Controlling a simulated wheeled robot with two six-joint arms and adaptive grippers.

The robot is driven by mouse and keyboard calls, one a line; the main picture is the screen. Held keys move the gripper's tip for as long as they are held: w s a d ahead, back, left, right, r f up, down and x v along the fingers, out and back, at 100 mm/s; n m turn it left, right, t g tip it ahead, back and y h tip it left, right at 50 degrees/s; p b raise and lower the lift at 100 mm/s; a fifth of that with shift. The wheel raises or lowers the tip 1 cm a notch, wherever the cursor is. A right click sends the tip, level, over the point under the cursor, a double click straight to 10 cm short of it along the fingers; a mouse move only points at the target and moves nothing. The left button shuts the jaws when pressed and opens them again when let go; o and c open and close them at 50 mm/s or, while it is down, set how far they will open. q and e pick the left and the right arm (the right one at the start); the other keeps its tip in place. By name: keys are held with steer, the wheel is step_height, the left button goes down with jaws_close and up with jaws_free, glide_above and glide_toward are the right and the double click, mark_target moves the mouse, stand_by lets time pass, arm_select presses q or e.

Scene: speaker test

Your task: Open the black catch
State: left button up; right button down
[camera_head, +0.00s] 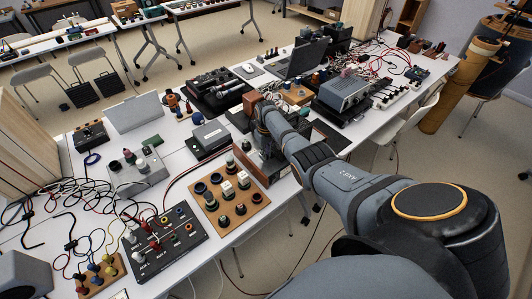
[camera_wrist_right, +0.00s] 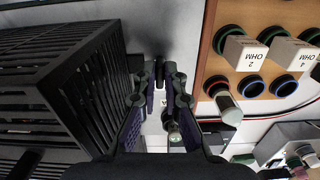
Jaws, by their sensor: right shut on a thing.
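My right gripper (camera_wrist_right: 160,76) points at a pale grey surface in the wrist view, its fingers closed together on a small dark part. This part seems to be the black catch (camera_wrist_right: 159,64); the fingertips cover most of it, so I cannot tell whether it is open. A black slatted box (camera_wrist_right: 65,85) stands close to the left of the fingers. In the head view my right arm reaches in from the lower right and hides most of the gripper. My left gripper is not in view.
A wooden board (camera_head: 229,216) with dark knobs and white ohm blocks lies beside the gripper; it also shows in the wrist view (camera_wrist_right: 215,62). A black panel (camera_head: 165,262), cables, a laptop (camera_head: 303,62) and a grey instrument (camera_head: 347,92) crowd the table.

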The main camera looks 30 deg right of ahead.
steer(key=c, duration=1.4)
jaws_free()
steer(key=shift+c, duration=0.2)
steer(key=shift+r, duration=0.1)
step_height(320, 180, up, 12)
